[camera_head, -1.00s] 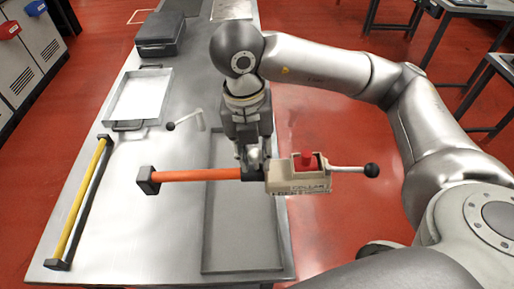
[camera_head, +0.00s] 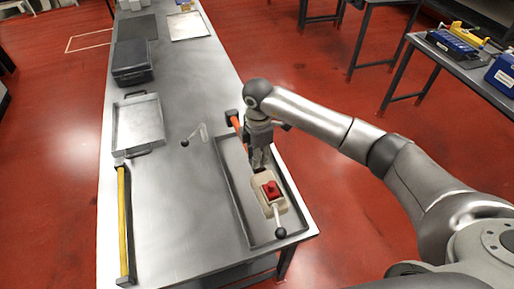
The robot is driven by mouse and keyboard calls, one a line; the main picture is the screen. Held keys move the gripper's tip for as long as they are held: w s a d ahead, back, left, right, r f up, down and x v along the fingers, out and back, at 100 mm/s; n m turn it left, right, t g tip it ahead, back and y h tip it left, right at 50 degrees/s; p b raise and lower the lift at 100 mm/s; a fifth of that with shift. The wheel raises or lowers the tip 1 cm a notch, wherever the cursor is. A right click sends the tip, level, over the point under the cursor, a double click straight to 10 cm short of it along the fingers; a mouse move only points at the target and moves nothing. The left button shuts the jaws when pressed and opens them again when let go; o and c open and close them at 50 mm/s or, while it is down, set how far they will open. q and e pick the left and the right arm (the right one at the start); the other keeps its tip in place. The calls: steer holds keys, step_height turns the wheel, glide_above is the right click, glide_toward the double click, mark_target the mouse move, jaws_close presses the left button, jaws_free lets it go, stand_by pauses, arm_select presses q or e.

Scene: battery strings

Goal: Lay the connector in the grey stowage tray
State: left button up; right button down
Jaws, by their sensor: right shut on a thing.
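The connector (camera_head: 261,201) has a beige body with a red block on top, a lever with a black ball at its near end, and an orange bar at its far end. My right gripper (camera_head: 259,165) is shut on it between the bar and the body, hiding that part. The connector lies lengthwise over the long, shallow grey stowage tray (camera_head: 240,190) at the right side of the bench. The orange bar's dark end reaches the tray's far end or past it. I cannot tell whether the connector touches the tray floor. My left gripper is not in view.
A silver tray with handles (camera_head: 138,124) and a dark case (camera_head: 132,62) stand on the bench's left side. A yellow bar (camera_head: 122,222) lies along the left edge. A small black-knobbed lever (camera_head: 193,136) stands mid-bench. The near middle of the bench (camera_head: 180,220) is clear.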

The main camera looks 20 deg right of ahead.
mark_target(260, 171)
steer(key=shift+s+d, duration=0.1)
steer(key=shift+d+f+m, duration=0.1)
steer(key=shift+f+m, duration=0.15)
steer(key=shift+m, duration=0.05)
steer(key=shift+d+f+b, duration=0.25)
steer(key=shift+f+b, duration=0.2)
steer(key=shift+f, duration=0.25)
steer(key=shift+f+b, duration=0.55)
steer(key=shift+f, duration=0.1)
step_height(260, 171, down, 3)
steer(key=shift+a+r+b, duration=0.1)
steer(key=shift+b, duration=1.05)
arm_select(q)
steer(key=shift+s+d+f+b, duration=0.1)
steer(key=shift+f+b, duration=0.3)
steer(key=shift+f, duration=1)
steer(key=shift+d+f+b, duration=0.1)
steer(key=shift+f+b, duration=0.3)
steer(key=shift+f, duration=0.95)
arm_select(e)
steer(key=shift+f, duration=1.15)
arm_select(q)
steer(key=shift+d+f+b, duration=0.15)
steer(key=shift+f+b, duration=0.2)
arm_select(e)
steer(key=shift+f, duration=0.55)
steer(key=c, duration=1.1)
jaws_free()
